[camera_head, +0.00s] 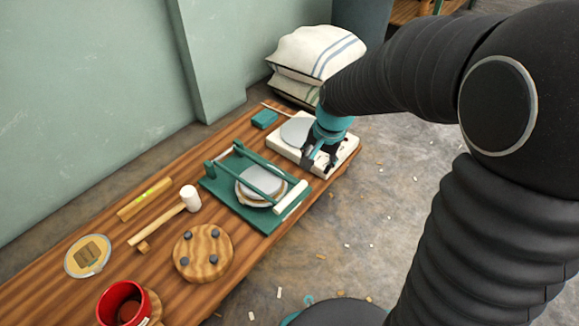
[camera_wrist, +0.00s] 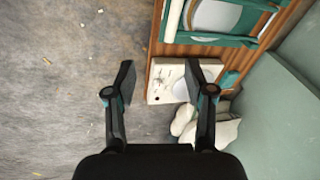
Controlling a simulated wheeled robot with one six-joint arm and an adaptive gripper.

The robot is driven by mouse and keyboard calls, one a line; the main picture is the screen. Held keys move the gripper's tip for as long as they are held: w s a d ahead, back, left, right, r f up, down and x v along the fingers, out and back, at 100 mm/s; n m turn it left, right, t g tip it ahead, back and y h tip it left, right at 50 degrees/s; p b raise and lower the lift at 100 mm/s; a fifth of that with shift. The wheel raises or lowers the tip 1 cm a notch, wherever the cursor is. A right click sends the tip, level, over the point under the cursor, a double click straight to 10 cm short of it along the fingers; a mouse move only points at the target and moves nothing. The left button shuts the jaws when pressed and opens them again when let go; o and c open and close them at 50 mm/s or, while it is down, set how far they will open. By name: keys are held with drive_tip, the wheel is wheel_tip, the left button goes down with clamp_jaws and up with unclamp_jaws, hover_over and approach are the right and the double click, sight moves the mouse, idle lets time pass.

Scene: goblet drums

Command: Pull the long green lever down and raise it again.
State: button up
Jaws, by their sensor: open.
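The green press (camera_head: 222,192) stands on the wooden bench in the head view. Its green lever (camera_head: 262,178) has two long arms and a white cylindrical grip (camera_head: 291,197) at the front right end. The lever lies low over a pale round drum piece (camera_head: 258,188). In the wrist view the white grip (camera_wrist: 174,20) shows at the top, beyond my fingers. My gripper (camera_head: 318,160) is open, to the right of the press, over a cream box with a grey disc (camera_head: 297,131). Its spread fingers (camera_wrist: 161,85) hold nothing and are apart from the lever.
A mallet (camera_head: 189,198), a wooden disc with dark knobs (camera_head: 203,253) and a red cup (camera_head: 123,303) are on the bench, left of the press. Stacked sacks (camera_head: 315,55) stand behind the bench's far end. The green wall borders the bench; floor (camera_head: 395,185) is open in front.

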drive_tip(key=m+g+p, duration=0.1)
drive_tip(key=m, duration=0.1)
approach(289, 196)
drive_tip(key=f, duration=0.3)
drive_tip(key=f+b, duration=0.1)
drive_tip(key=f, duration=0.2)
drive_tip(key=w+a+f+b, duration=0.1)
drive_tip(key=f, duration=0.2)
drive_tip(key=shift+w+f, duration=0.1)
drive_tip(key=shift+f, duration=0.25)
clamp_jaws()
